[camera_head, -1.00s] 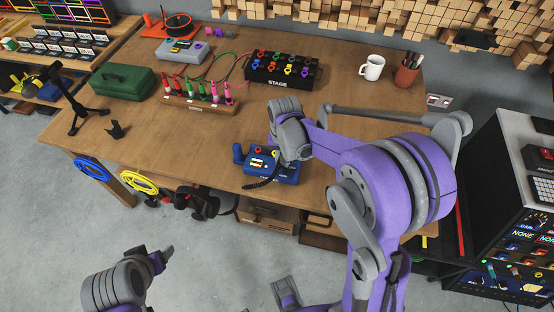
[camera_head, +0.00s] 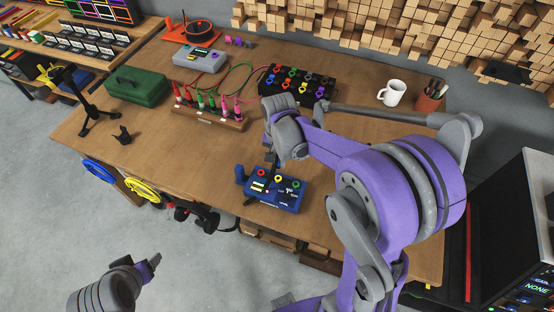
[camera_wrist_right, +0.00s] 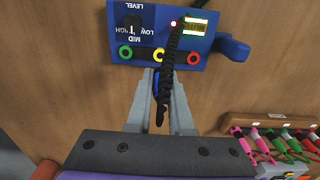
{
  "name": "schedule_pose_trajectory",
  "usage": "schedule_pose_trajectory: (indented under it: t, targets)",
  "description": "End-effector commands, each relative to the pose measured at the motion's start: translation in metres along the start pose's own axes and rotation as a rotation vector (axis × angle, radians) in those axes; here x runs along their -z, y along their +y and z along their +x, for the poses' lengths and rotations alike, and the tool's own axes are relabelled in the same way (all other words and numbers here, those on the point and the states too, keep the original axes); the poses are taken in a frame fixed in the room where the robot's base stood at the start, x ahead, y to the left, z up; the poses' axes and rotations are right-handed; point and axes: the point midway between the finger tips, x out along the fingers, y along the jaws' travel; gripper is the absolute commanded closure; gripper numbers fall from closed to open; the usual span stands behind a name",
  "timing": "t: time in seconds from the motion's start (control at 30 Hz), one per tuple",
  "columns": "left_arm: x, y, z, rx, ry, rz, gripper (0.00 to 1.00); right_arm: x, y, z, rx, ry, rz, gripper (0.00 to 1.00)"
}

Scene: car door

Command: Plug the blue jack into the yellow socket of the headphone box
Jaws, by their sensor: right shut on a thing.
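My right gripper (camera_head: 272,158) is just behind the box, apart from the sockets. It also shows in the wrist view (camera_wrist_right: 162,78), shut on the jack of a black coiled cable (camera_wrist_right: 171,50). The jack's blue part is mostly hidden by fingers and cable. My left gripper (camera_head: 153,261) is off the table at lower left.
A rack of coloured plugs (camera_head: 208,118) and a black multi-socket stage box (camera_head: 297,85) stand behind the headphone box. A white mug (camera_head: 392,93) and a pen cup (camera_head: 430,97) are at the back right. Bare table lies left of the headphone box.

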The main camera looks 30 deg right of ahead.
Motion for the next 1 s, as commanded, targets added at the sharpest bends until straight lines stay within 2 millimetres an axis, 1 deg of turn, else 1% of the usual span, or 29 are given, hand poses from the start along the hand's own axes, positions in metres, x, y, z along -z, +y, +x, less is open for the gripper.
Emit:
schedule_pose_trajectory:
  t: [0.27, 0.47, 0.57, 1.0]
  targets:
    - [-0.001, 0.000, 0.000, 0.000, 0.000, 0.000, 0.30, 0.000, 0.000, 0.001, 0.000, 0.000, -0.001, 1.00]
    - [-0.004, 0.000, 0.003, 0.000, -0.004, 0.000, 0.30, 0.000, 0.000, 0.007, -0.001, -0.001, -0.001, 1.00]
    - [-0.009, 0.000, 0.006, 0.000, -0.008, 0.000, 0.30, -0.001, 0.001, 0.014, -0.001, -0.001, -0.002, 1.00]
    - [-0.031, 0.000, 0.025, 0.000, -0.028, 0.000, 0.30, -0.001, 0.000, 0.053, -0.001, -0.001, -0.002, 1.00]
